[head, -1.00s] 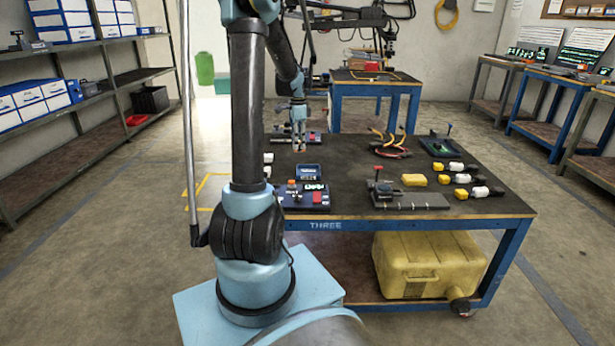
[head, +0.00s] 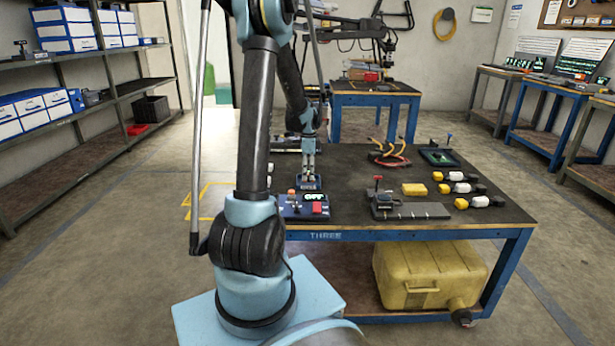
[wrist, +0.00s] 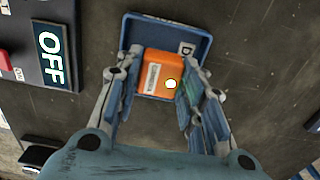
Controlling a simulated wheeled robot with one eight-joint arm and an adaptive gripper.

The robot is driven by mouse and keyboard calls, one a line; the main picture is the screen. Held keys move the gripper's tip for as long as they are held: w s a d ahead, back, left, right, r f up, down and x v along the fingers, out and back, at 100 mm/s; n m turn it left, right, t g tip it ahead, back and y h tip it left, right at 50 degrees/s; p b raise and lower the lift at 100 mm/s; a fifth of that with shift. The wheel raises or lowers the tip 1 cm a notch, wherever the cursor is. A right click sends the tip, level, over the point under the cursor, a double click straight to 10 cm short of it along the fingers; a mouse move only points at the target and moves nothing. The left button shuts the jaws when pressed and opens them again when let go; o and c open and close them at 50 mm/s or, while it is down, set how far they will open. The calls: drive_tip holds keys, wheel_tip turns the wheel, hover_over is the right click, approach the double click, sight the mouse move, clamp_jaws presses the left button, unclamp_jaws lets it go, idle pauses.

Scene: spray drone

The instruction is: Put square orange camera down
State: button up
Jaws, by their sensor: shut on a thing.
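The square orange camera (wrist: 160,72) shows in the wrist view with a white label and a pale round spot on its face. My gripper (wrist: 163,62) is shut on it, one finger along each side. The camera is over or inside a small blue tray (wrist: 196,24); I cannot tell whether it touches the tray's floor. In the head view my gripper (head: 309,172) points down at the tray (head: 309,187) on the dark table (head: 350,205), and the camera is not clearly visible there.
A control box (head: 305,210) with an OFF display and red switch stands just in front of the tray. A black fixture (head: 405,208), a yellow block (head: 414,189) and several yellow-and-white connectors (head: 460,188) lie to the right.

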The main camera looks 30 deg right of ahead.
drive_tip(key=shift+f, duration=0.8)
drive_tip(key=o, duration=1.1)
drive_tip(key=shift+c, duration=0.2)
